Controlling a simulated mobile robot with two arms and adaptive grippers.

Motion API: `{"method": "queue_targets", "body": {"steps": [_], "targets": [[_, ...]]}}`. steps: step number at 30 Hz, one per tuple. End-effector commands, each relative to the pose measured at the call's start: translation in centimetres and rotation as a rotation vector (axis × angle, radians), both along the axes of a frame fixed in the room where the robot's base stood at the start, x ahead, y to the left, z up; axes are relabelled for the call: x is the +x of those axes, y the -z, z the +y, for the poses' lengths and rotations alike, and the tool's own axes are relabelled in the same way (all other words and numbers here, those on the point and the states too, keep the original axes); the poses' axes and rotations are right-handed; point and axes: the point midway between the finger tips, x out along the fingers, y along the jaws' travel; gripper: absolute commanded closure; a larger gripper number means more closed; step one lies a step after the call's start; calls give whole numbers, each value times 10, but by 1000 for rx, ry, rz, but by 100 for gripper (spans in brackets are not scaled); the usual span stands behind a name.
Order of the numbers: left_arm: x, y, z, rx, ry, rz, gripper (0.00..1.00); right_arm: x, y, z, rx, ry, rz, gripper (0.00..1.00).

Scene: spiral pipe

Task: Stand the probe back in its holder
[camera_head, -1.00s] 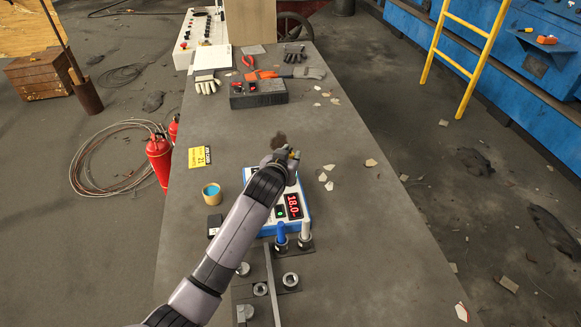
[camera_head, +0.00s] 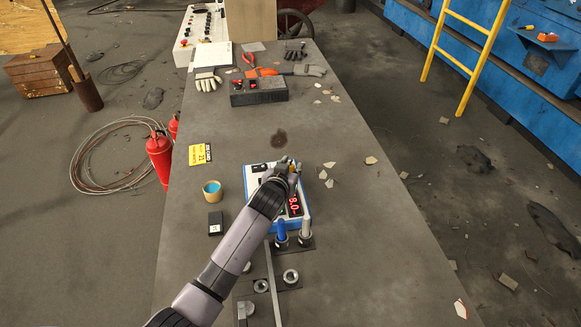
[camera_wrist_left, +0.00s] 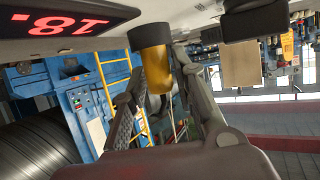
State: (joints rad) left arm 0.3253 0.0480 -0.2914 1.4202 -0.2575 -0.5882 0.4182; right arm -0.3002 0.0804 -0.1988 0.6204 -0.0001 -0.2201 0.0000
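A blue-handled probe (camera_head: 281,231) and a grey one (camera_head: 305,227) stand upright in dark holders at the near edge of the blue-and-white meter box (camera_head: 305,212). The meter's red display is partly covered by my arm; its digits show upside down in the left wrist view (camera_wrist_left: 62,22). My left gripper (camera_head: 291,166) is low over the meter's far part. My right gripper is not in view.
Dark blocks with metal rings and sockets (camera_head: 290,277) lie in front of the meter. A small cup (camera_head: 212,191), a black box (camera_head: 215,223) and a yellow tag (camera_head: 200,154) are on the left. The right table half is mostly clear.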

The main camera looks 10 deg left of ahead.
Motion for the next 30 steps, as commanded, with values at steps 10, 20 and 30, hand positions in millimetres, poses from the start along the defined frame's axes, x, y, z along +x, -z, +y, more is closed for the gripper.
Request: {"method": "queue_targets", "body": {"steps": [10,20,30], "targets": [[0,0,0,1,0,0,62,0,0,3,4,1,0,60],[-12,-7,1,1,0,-1,62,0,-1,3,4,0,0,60],[-63,-28,3,0,1,-1,62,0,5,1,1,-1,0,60]]}}
